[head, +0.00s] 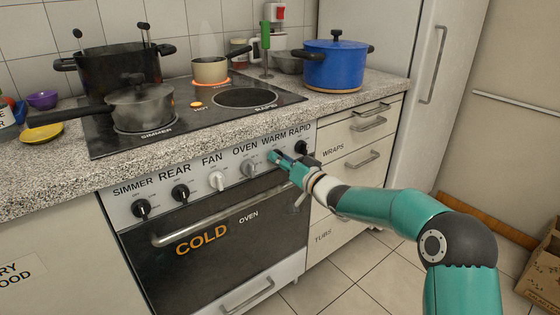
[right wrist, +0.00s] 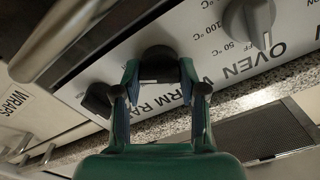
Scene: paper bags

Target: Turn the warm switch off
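The warm switch is a dark round knob on the oven's front panel, between the oven and rapid knobs. In the right wrist view the warm switch (right wrist: 158,64) sits between the fingertips of my right gripper (right wrist: 159,78), one finger on each side with no clear gap. A small white mark shows on the knob. In the head view my right gripper (head: 279,157) covers the warm switch, under the WARM label. How the knob is turned is hard to read. My left gripper is in neither view.
The black rapid knob (head: 301,148) and grey oven knob (head: 250,168) flank the gripper closely. The oven door handle (head: 230,207) runs below. Above are the counter edge and a hob with a grey pan (head: 140,105). A blue pot (head: 334,65) stands on the counter.

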